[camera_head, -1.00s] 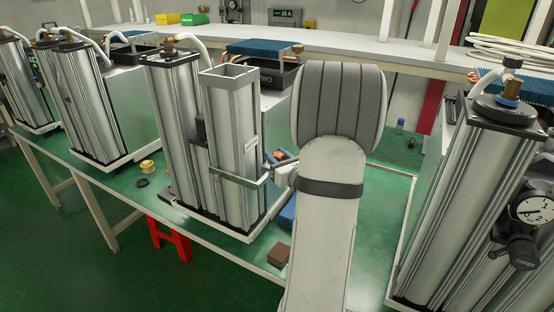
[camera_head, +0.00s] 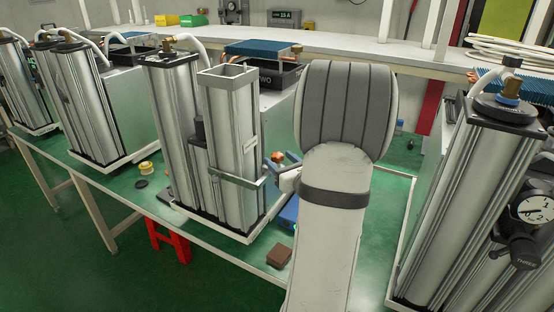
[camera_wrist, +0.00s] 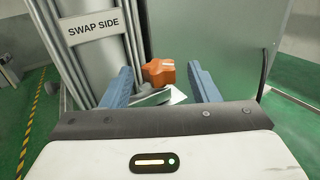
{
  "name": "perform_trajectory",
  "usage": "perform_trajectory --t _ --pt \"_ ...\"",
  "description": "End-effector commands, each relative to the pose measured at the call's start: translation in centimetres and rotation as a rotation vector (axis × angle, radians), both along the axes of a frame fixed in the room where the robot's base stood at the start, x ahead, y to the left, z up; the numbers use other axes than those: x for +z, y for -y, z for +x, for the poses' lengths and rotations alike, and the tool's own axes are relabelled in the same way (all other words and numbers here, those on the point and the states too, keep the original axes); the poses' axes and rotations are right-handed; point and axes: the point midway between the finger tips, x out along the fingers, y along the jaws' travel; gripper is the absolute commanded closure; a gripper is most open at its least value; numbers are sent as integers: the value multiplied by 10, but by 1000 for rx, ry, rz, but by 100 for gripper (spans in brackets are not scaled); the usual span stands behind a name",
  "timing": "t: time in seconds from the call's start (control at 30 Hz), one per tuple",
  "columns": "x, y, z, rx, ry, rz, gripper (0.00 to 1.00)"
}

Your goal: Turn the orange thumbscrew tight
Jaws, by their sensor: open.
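The orange thumbscrew (camera_wrist: 158,71) stands between my two blue fingers in the wrist view, close to the left finger. It sits above a silver metal strip (camera_wrist: 152,97). In the head view only a small bit of the thumbscrew (camera_head: 277,157) shows beside the column. My gripper (camera_wrist: 160,68) is open around the thumbscrew, with a gap to the right finger; whether the left finger touches it I cannot tell. In the head view my arm hides most of the gripper. A metal clamp band (camera_head: 237,178) runs across the front of the open-topped column (camera_head: 232,120).
The column has a "SWAP SIDE" label (camera_wrist: 95,30) close left of my gripper. A grey-green cabinet side (camera_wrist: 225,45) stands behind and right. A brown block (camera_head: 279,257) lies near the bench's front edge. Another column with a gauge (camera_head: 533,208) stands far right.

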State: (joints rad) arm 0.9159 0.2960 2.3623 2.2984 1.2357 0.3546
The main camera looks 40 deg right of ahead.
Motion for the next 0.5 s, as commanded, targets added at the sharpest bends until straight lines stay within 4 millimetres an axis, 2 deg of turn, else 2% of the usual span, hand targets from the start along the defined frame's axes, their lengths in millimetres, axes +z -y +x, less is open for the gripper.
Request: perform_trajectory --t 0.03,0.2,0.33,0.5 --pt "-2 0 -10 -4 1 -1 45" --pt "-1 -4 -37 -3 1 -2 45" --pt "-1 -6 -49 -1 0 0 45" --pt "0 -7 -52 0 0 0 45"
